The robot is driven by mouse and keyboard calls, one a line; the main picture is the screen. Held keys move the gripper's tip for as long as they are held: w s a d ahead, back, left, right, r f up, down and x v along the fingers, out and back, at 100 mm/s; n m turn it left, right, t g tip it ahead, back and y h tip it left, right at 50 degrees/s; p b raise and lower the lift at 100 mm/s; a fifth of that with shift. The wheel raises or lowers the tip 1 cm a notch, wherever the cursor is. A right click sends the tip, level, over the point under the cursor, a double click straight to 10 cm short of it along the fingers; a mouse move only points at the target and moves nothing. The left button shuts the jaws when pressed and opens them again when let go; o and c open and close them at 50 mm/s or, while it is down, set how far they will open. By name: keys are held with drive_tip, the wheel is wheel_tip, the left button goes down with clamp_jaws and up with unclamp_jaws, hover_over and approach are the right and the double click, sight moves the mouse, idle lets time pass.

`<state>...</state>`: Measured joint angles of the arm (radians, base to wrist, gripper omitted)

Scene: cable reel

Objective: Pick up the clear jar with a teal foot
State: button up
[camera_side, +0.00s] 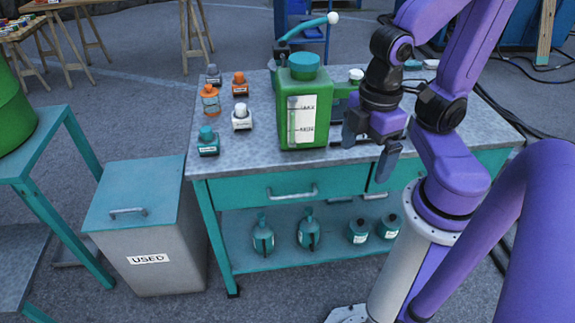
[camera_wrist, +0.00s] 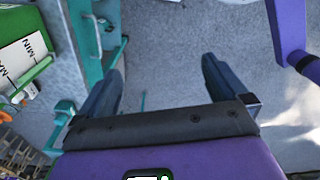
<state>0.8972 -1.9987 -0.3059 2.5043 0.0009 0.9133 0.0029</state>
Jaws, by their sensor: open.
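I cannot make out a clear jar with a teal foot for certain in either view. Several small capped jars stand on the bench's left part in the side view. Among them are a teal-capped jar (camera_side: 208,142) near the front edge, a white-capped jar (camera_side: 241,118) and an orange-capped jar (camera_side: 210,100). My gripper (camera_side: 368,143) is open and empty by the bench's front edge, right of the green canister and well away from these jars. In the wrist view my gripper (camera_wrist: 161,68) has bare floor between its fingers.
The tall green canister (camera_side: 304,110) stands between my gripper and the left jars; it also shows in the wrist view (camera_wrist: 22,45). A white-topped item (camera_side: 356,75) is behind it. The grey bench (camera_side: 262,166) has teal drawers. A teal-lidded bin (camera_side: 135,190) stands left.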

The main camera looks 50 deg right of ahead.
drive_tip(key=shift+c, duration=1)
